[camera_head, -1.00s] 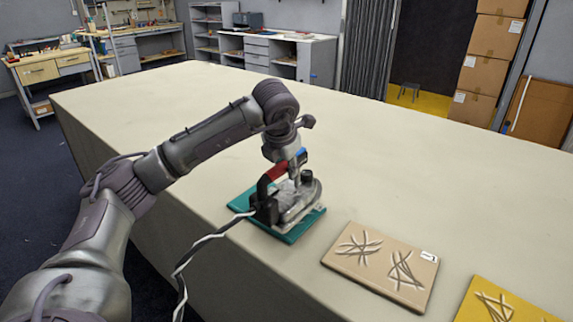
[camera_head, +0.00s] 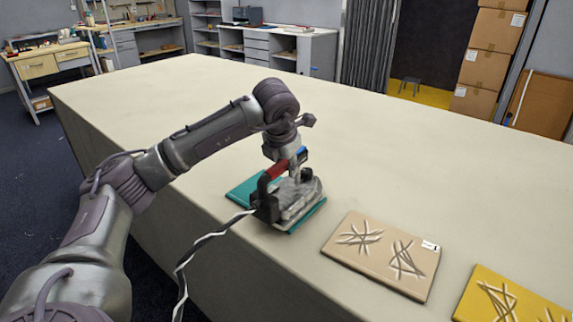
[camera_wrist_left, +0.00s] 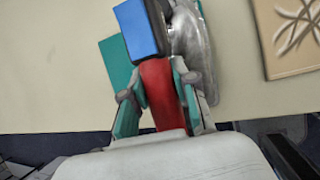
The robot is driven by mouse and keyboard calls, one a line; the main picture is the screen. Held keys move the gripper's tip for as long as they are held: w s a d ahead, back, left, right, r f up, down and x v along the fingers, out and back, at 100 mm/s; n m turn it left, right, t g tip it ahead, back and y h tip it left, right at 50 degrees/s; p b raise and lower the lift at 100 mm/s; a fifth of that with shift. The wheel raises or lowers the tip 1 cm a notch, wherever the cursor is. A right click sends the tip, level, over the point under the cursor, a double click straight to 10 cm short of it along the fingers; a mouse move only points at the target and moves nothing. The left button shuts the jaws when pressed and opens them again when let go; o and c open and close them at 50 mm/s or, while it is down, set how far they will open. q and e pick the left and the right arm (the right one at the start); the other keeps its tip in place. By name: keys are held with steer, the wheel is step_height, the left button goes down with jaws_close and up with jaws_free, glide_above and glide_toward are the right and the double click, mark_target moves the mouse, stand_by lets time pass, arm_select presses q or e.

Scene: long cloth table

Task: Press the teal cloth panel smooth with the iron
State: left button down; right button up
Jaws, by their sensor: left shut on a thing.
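The teal cloth panel (camera_head: 243,191) lies flat near the table's front edge in the head view. The iron (camera_head: 296,200) rests on it, covering its middle and right part. The panel's left part shows bare, and the surface under the iron is hidden. My left gripper (camera_head: 288,163) is shut on the iron's red handle, above the panel. In the left wrist view the fingers (camera_wrist_left: 160,92) close on both sides of the red handle, with a blue part and the grey iron body (camera_wrist_left: 190,38) beyond. A strip of the teal panel (camera_wrist_left: 115,62) shows at left there. My right gripper is not in view.
A tan panel (camera_head: 382,257) with crease marks and a white tag lies to the right. A yellow creased panel (camera_head: 512,300) lies farther right. The iron's cord (camera_head: 204,240) hangs over the table's front edge. The long cloth table (camera_head: 400,170) is clear behind the panels.

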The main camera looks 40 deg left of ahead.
arm_select(q)
steer(key=shift+f, duration=0.1)
steer(key=shift+f+b, duration=0.3)
steer(key=shift+b, duration=0.15)
steer(key=shift+f, duration=0.2)
stand_by(0.4)
steer(key=shift+s+d+f, duration=0.1)
steer(key=shift+f, duration=0.1)
stand_by(0.6)
stand_by(0.8)
steer(key=shift+r+p, duration=0.85)
steer(key=shift+r, duration=0.5)
steer(key=shift+r+p, duration=1.55)
steer(key=shift+r, duration=0.95)
